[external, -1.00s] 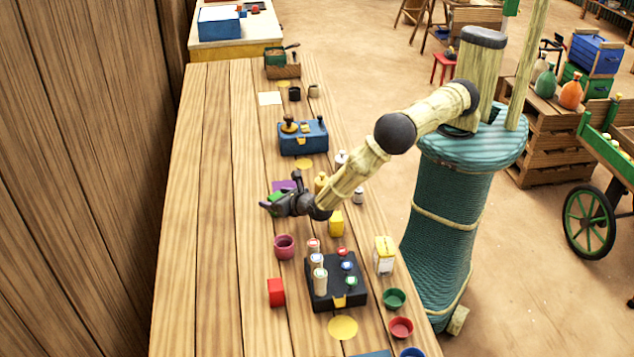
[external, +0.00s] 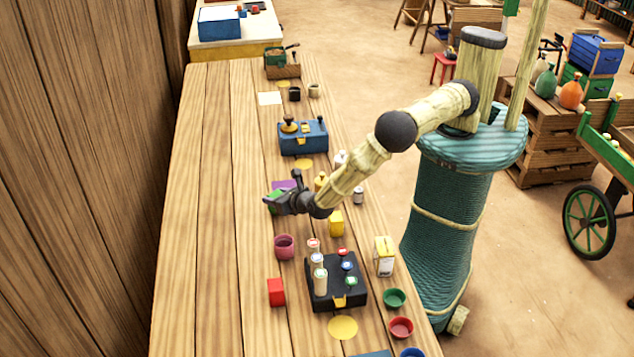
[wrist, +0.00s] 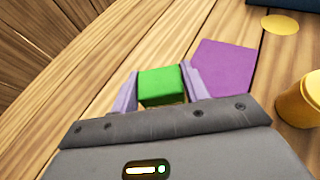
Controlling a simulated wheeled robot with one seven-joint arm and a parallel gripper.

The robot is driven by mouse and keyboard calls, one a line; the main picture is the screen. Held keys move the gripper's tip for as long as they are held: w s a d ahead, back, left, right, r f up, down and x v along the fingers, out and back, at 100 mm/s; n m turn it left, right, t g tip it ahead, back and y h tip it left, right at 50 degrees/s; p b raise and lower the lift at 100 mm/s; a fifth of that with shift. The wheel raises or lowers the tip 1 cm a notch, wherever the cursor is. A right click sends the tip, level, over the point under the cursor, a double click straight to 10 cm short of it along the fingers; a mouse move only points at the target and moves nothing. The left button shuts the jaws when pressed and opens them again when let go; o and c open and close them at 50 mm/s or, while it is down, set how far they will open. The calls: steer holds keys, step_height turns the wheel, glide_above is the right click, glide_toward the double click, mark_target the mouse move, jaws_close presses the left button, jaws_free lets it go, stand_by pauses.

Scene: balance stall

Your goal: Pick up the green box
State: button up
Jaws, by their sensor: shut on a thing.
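The green box (wrist: 160,85) sits between the two purple-grey fingers of my gripper (wrist: 160,88) in the wrist view, with a finger against each side. My gripper (external: 275,201) is shut on it. In the external view the green box (external: 270,208) shows only in part, behind the dark gripper, over the wooden table. I cannot tell whether the box touches the table or is just above it.
A purple mat (wrist: 224,68) lies right beside the gripper. The table's left side is clear.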

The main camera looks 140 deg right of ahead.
mark_target(276, 194)
step_height(276, 194, up, 9)
steer(key=shift+r+b, duration=0.2)
steer(key=shift+b, duration=0.6)
